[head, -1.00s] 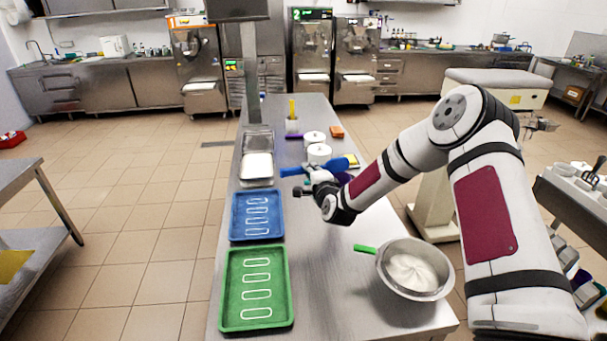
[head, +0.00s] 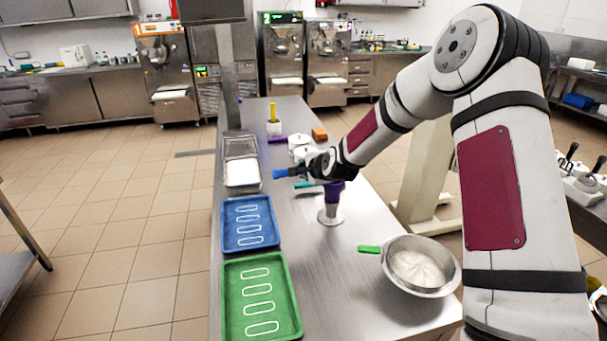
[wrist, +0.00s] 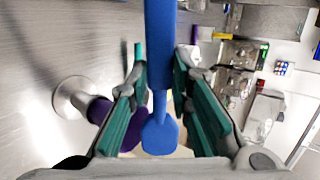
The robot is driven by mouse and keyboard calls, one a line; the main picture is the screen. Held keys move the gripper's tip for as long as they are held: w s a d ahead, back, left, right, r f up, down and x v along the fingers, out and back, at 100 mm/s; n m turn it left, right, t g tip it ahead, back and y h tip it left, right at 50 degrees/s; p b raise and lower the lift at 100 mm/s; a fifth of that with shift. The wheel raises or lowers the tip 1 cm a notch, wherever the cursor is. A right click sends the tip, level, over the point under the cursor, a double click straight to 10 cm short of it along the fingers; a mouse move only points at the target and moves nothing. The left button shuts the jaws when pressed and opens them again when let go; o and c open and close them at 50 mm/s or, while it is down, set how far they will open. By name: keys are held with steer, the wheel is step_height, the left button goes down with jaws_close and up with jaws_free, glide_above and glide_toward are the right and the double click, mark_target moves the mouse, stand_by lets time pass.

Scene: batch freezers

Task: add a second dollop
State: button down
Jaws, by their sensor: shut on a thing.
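My gripper (head: 300,178) is over the middle of the steel table, with its teal finger pads showing on both sides in the wrist view (wrist: 162,100). It is shut on a blue spatula-like tool (head: 284,174). In the wrist view the blue tool (wrist: 160,60) runs between the pads and ends in a flat paddle. A steel bowl (head: 448,272) of white cream (head: 418,268) stands at the right front, with a green handle (head: 369,249) over its rim. A blue tray (head: 229,240) and a green tray (head: 232,310) carry white rounded outlines.
A purple item (head: 333,192) in a steel stand (head: 331,215) is close below my gripper; the stand (wrist: 72,98) also shows in the wrist view. White tubs (head: 299,142), an orange block (head: 320,134) and a steel pan (head: 242,173) of white stuff lie farther back. The table between trays and bowl is clear.

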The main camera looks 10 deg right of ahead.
steer(key=g+b, duration=0.1)
steer(key=w+g+b, duration=0.1)
steer(key=g+b, duration=0.1)
steer(key=r+g+b, duration=0.1)
steer(key=g+b, duration=0.1)
steer(key=shift+w, duration=0.4)
steer(key=g+b, duration=0.2)
steer(key=b, duration=0.1)
steer(key=w+g+b, duration=0.1)
steer(key=g+b, duration=0.1)
steer(key=b, duration=0.1)
steer(key=g+b, duration=0.2)
steer(key=b, duration=0.1)
steer(key=shift+w+a+r+m+h, duration=0.1)
steer(key=shift+w+m+h, duration=0.2)
steer(key=shift+w, duration=0.05)
steer(key=shift+s+r+p, duration=0.15)
steer(key=shift+r, duration=0.55)
steer(key=shift+s+r+p, duration=0.1)
steer(key=shift+r+p, duration=0.05)
steer(key=shift+r, duration=0.55)
